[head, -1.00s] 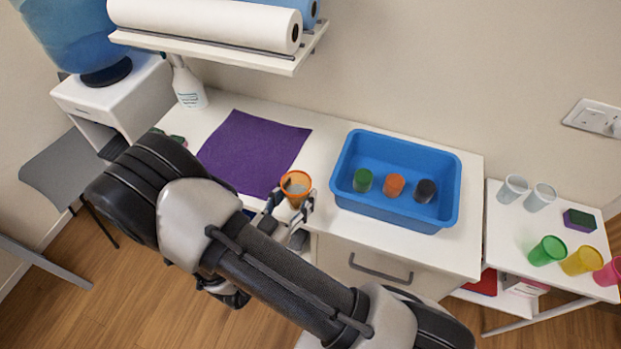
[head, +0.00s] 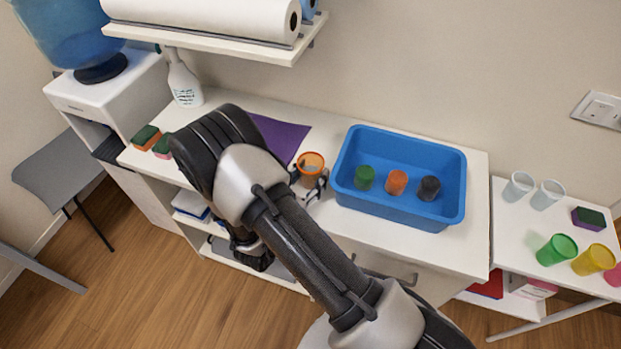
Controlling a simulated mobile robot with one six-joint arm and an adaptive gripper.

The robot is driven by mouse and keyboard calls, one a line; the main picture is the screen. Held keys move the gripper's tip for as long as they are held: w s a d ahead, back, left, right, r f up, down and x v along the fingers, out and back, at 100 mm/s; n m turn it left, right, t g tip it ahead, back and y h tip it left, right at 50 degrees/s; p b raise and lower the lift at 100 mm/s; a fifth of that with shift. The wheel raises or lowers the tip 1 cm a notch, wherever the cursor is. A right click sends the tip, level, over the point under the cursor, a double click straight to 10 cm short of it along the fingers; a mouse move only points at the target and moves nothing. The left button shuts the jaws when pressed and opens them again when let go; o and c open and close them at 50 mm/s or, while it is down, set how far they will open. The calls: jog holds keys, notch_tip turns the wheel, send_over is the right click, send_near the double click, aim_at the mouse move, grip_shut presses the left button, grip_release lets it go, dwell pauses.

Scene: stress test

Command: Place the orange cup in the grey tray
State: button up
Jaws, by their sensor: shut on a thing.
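My gripper (head: 314,186) is shut on the translucent orange cup (head: 311,161), above or at the white counter (head: 232,104) just left of the blue tub. The cup looks upright with its open rim facing up. Whether its base touches the counter cannot be told. I see no grey tray; the only tray-like container is the blue tub (head: 456,196). Inside it are a green item (head: 364,177), an orange item (head: 396,182) and a dark grey item (head: 428,188).
A purple cloth (head: 285,136) lies behind my arm. A spray bottle (head: 184,84) and sponges (head: 146,137) are at the left. A wall shelf with a paper roll (head: 210,17) overhangs the back. The right table holds clear, green (head: 557,249) and yellow cups.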

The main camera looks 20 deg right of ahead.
jog(key=shift+w+d+f, duration=0.1)
jog(key=shift+w+f, duration=0.05)
jog(key=shift+f, duration=0.35)
jog(key=shift+r, duration=0.15)
jog(key=shift+f, duration=0.2)
jog(key=o, duration=0.7)
jog(key=shift+r, duration=0.1)
